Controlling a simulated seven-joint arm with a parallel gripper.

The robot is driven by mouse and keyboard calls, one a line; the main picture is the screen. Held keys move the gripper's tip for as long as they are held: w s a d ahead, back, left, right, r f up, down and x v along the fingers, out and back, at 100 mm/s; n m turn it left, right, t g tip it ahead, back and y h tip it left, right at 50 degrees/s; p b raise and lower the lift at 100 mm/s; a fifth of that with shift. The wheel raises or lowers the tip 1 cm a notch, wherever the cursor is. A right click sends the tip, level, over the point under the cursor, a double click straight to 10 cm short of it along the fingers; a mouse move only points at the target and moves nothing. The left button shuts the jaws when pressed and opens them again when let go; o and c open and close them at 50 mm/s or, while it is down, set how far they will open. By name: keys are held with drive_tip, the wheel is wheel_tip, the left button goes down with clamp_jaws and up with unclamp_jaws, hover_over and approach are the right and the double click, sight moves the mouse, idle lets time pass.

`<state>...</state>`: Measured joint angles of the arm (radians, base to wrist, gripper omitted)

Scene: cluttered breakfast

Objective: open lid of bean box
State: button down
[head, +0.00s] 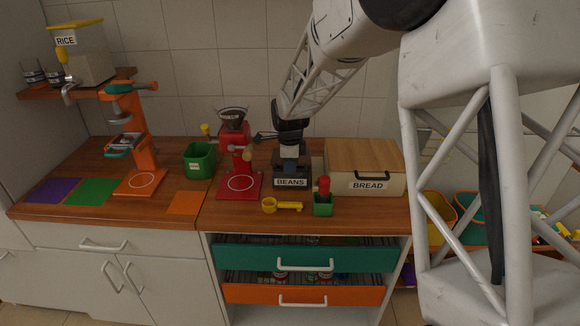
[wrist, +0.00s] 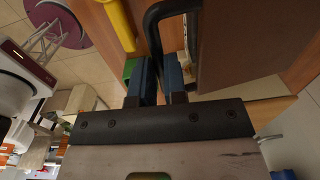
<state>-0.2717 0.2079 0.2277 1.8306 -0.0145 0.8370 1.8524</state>
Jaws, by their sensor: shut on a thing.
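The bean box (head: 277,170) is a small dark box with a "BEANS" label (head: 291,182) on its front, standing on the counter. My gripper (head: 291,150) is right over it and hides most of its top. In the wrist view, my two blue fingers (wrist: 160,82) are close together on a black bent handle (wrist: 151,28), which I take to be that of the bean box's lid. Whether the lid is raised at all is hidden by my gripper.
The bread box (head: 390,184) stands close on the right. A red coffee grinder (head: 241,187) is on the left. A yellow scoop (head: 284,206) and a green cup holding a red-topped thing (head: 322,209) lie in front. The left counter has coloured mats.

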drive_tip(key=w+r+g, duration=0.6)
drive_tip(key=w+r, duration=0.1)
drive_tip(key=r, duration=0.3)
drive_tip(key=w+r+g, duration=0.1)
drive_tip(key=w+r, duration=0.1)
drive_tip(key=w, duration=1.3)
drive_tip(key=shift+r+g, duration=0.2)
drive_tip(key=shift+g, duration=0.1)
drive_tip(key=shift+f, duration=0.1)
idle(0.4)
drive_tip(key=c, duration=1.2)
unclamp_jaws()
drive_tip(key=shift+w+d, duration=0.1)
drive_tip(key=shift+o, duration=0.2)
drive_tip(key=shift+r, duration=0.45)
